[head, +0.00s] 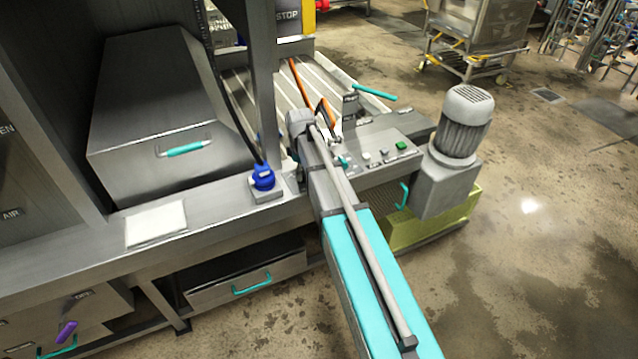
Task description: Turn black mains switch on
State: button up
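My arm reaches from the bottom edge up to the control box (408,128) beside the conveyor. My gripper (331,132) is at the far end of the arm, at the left end of this box. It is small and partly hidden by my own wrist, so I cannot tell whether its fingers are open or shut. A small dark upright plate (350,104) with a pale label stands just right of the gripper; the label is too small to read surely. I cannot make out the black mains switch or its position; my arm covers part of the box.
The box carries a green button (401,145) and paler buttons. A grey motor (465,120) stands at its right. A teal lever (375,92) sticks out behind. A blue plug (263,177) sits on the ledge at left. Open floor lies at right.

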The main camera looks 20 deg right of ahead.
jog(key=shift+r+p, duration=6.95)
jog(key=s+r+m+p, duration=0.1)
jog(key=s+m, duration=0.9)
jog(key=s, duration=1.1)
jog(key=shift+s+a+r+m, duration=0.15)
jog(key=shift+s+a+m, duration=0.15)
jog(key=shift+s+a, duration=0.15)
jog(key=n+b, duration=0.1)
send_over(302, 171)
jog(key=f, duration=0.1)
jog(key=shift+s+f, duration=0.1)
jog(key=shift+f, duration=0.1)
jog(key=shift+f, duration=0.2)
notch_tip(302, 171, down, 13)
jog(key=b, duration=1.4)
jog(key=shift+f, duration=0.2)
